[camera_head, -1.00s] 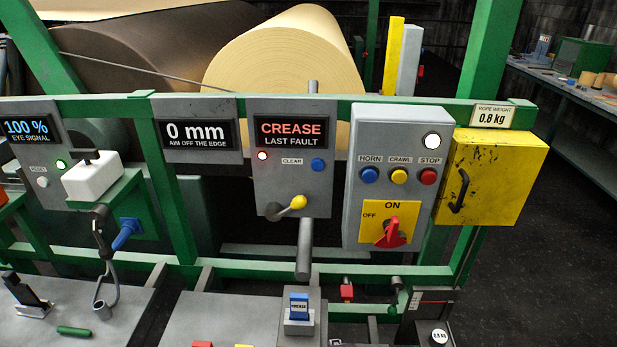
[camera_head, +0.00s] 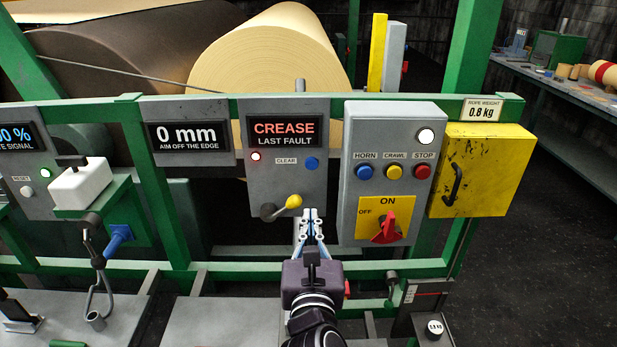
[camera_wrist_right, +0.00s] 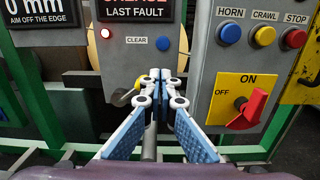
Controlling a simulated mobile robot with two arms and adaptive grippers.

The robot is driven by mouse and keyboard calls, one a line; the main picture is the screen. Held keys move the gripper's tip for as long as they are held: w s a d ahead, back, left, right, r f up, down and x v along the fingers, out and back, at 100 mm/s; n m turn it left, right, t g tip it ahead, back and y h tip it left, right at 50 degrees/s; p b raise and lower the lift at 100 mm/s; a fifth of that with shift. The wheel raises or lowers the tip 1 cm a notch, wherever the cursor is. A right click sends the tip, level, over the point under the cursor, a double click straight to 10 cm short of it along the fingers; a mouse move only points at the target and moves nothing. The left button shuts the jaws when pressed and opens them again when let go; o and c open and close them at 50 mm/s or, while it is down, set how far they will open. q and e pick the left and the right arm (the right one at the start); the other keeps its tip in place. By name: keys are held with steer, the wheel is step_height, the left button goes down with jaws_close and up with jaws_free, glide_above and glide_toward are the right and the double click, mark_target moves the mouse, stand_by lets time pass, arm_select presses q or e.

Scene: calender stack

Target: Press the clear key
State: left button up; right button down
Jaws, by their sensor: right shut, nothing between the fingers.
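The clear key is a round blue button (camera_head: 312,163) to the right of the "CLEAR" label on the grey fault panel (camera_head: 262,185). It also shows in the right wrist view (camera_wrist_right: 163,43), above my fingertips. The panel's screen (camera_head: 284,130) reads "CREASE LAST FAULT", and a red lamp (camera_head: 255,156) is lit at the left. My right gripper (camera_head: 312,212) is shut and empty. Its fingertips, also in the right wrist view (camera_wrist_right: 160,72), appear below the button and apart from it. My left gripper is not in view.
A yellow-knobbed lever (camera_head: 293,202) sits at the panel's lower edge, just left of my fingertips. The control box (camera_head: 347,200) to the right carries horn, crawl and stop buttons and a red rotary switch (camera_head: 386,228). A green rail (camera_head: 225,262) runs across below.

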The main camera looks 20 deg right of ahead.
steer(key=shift+r, duration=0.4)
steer(key=p, duration=0.3)
glide_toward(310, 170)
steer(key=x, duration=0.7)
steer(key=shift+w, duration=0.1)
